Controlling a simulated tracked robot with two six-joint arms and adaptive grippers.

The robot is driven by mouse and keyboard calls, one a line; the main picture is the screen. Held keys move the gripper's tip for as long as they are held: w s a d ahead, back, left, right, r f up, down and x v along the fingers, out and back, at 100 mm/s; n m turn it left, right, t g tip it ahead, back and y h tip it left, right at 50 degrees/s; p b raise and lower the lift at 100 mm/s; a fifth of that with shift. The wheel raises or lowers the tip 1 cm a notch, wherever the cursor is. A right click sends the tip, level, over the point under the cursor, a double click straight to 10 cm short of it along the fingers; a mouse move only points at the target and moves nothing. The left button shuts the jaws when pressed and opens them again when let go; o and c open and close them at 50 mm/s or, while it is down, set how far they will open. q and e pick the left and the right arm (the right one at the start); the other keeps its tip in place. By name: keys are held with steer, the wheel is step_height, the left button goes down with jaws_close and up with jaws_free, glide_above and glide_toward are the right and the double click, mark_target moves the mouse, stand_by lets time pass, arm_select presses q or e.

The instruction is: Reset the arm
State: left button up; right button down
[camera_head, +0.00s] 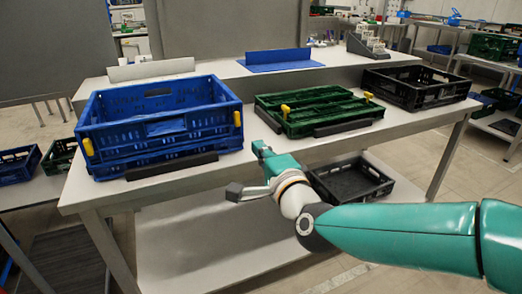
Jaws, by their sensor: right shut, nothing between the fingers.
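My right arm comes in from the right edge, teal with a pale wrist. My right gripper (262,152) is in front of the table's front edge, just below and left of the green crate. It is shut and holds nothing. It appears apart from the crates. My left arm and left gripper are out of view.
A blue crate (165,135) sits left on the grey table (220,178), a green folded crate (330,110) with yellow clips in the middle, and a black crate (417,90) at right. Another black crate (350,186) lies on the lower shelf, partly behind my arm.

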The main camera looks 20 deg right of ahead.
steer(key=shift+d, duration=0.1)
step_height(320, 180, down, 18)
steer(key=w+g, duration=0.3)
steer(key=g, duration=0.1)
steer(key=s+a+f+n+g+y, duration=0.1)
steer(key=s+f+n+g, duration=0.15)
steer(key=f, duration=0.65)
steer(key=s+a+f+n+g+y, duration=0.1)
steer(key=s+a+f+g, duration=0.15)
steer(key=f, duration=0.65)
steer(key=s+a+f+n+g+y, duration=0.1)
steer(key=s+a+f+n+g, duration=0.25)
steer(key=s+f, duration=0.5)
steer(key=s+a+f+n+g+y, duration=0.1)
steer(key=s+a+f+n+g, duration=0.2)
steer(key=s+f, duration=0.55)
steer(key=s+n+g+y, duration=0.1)
steer(key=s+n+g, duration=0.1)
steer(key=s+n, duration=0.45)
step_height(320, 180, up, 26)
steer(key=w+p, duration=0.1)
steer(key=p, duration=2.5)
steer(key=shift+w+a, duration=0.15)
steer(key=shift+a, duration=0.25)
steer(key=shift+r, duration=0.1)
